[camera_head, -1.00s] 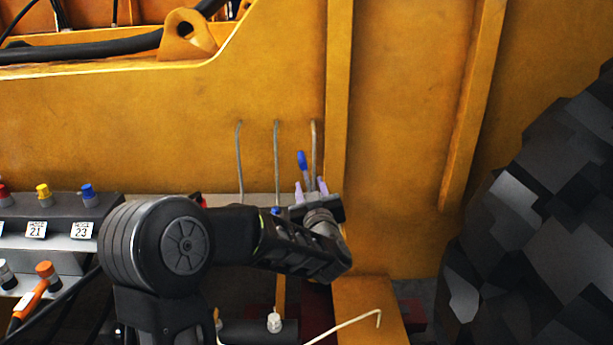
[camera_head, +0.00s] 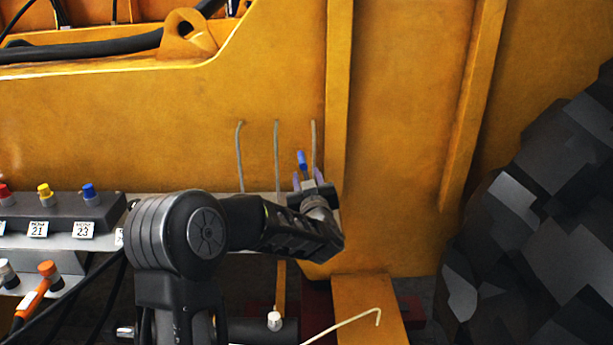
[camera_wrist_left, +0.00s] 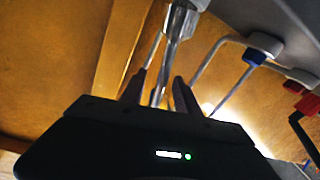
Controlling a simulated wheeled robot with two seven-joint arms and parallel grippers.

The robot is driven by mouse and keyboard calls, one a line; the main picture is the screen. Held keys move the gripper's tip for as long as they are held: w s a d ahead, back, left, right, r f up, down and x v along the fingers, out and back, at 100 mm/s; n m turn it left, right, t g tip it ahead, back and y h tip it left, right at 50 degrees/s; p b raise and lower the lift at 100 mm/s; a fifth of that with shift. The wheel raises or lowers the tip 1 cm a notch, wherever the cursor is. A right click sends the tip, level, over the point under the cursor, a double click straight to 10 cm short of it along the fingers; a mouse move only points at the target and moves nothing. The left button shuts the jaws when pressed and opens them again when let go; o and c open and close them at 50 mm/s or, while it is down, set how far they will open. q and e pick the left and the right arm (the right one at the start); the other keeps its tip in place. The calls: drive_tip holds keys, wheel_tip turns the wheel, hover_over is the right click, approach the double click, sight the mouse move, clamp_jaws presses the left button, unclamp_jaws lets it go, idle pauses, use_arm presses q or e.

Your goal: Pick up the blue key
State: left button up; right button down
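In the head view a slim blue piece (camera_head: 302,160) stands upright just above my left gripper (camera_head: 308,178), close to the rightmost bent grey rod (camera_head: 314,140). In the left wrist view a bent metal rod with a blue collar (camera_wrist_left: 255,57) runs to the right of my left gripper (camera_wrist_left: 160,85); I cannot tell whether it is the same thing as the blue piece. The gripper's two fingers are apart, with thin metal rods showing between or behind them. A shiny silver shaft (camera_wrist_left: 180,22) is above the fingertips. I see no firm grip. My right gripper is out of view.
An orange machine wall (camera_head: 400,130) with a vertical rib stands behind the gripper. A red-collared piece (camera_wrist_left: 295,87) is at the right in the wrist view. A control box (camera_head: 60,205) with coloured knobs is at the left. A dark tyre (camera_head: 550,220) is at the right.

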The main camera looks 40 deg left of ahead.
use_arm(q)
drive_tip(key=shift+c, duration=0.5)
clamp_jaws()
idle(0.8)
